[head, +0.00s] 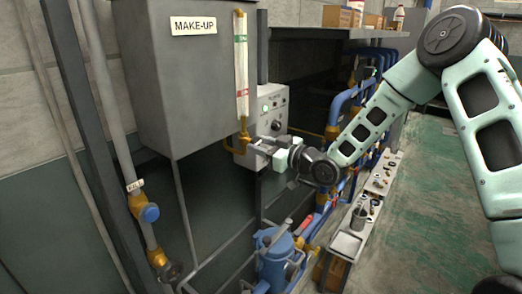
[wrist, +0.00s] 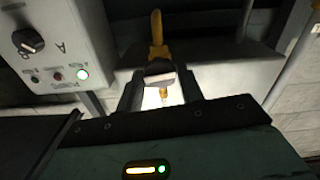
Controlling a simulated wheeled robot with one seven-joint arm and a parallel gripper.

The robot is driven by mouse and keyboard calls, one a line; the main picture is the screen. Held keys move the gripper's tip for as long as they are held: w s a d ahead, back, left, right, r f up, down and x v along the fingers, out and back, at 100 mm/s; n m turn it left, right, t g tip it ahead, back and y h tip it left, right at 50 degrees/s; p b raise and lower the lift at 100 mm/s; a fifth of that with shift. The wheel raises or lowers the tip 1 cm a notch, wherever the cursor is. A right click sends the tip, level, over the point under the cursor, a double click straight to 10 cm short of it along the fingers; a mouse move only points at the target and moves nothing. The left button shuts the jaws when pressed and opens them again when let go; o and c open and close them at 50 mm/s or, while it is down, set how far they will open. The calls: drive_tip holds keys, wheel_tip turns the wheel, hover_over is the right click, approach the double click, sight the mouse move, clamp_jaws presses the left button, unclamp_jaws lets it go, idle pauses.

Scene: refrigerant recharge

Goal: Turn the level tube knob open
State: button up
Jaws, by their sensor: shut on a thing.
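The level tube (head: 241,65) stands upright on the front of the grey MAKE-UP tank (head: 190,80), with red marks and brass fittings at top and bottom. My gripper (head: 256,147) reaches in from the right at the tube's lower brass fitting (head: 243,134). In the wrist view, my gripper (wrist: 160,88) has a finger on each side of the pale-faced knob (wrist: 160,72) and is shut on it. A yellow brass stem (wrist: 156,30) shows beyond the knob. In the head view the fingers largely hide the knob, and its turn angle cannot be told.
A control box (head: 270,112) with a dark dial and a lit green lamp is close behind my gripper; it also shows in the wrist view (wrist: 62,45). Blue pipes (head: 345,100) run at the back. A blue vessel (head: 273,255) stands below. Green floor (head: 430,180) is open at right.

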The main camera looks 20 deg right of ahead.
drive_tip(key=n+b, duration=0.1)
drive_tip(key=b, duration=0.1)
drive_tip(key=n+b, duration=0.1)
drive_tip(key=shift+d+f+n+b, duration=0.1)
drive_tip(key=shift+f+n+b, duration=0.1)
drive_tip(key=shift+n+b, duration=0.2)
drive_tip(key=shift+b, duration=0.4)
drive_tip(key=shift+f+n+b, duration=0.1)
drive_tip(key=shift+n+b, duration=0.7)
drive_tip(key=shift+b, duration=0.1)
drive_tip(key=shift+n+b, duration=0.5)
drive_tip(key=shift+b, duration=0.35)
drive_tip(key=shift+n+b, duration=0.7)
drive_tip(key=shift+b, duration=0.4)
drive_tip(key=shift+n+b, duration=0.3)
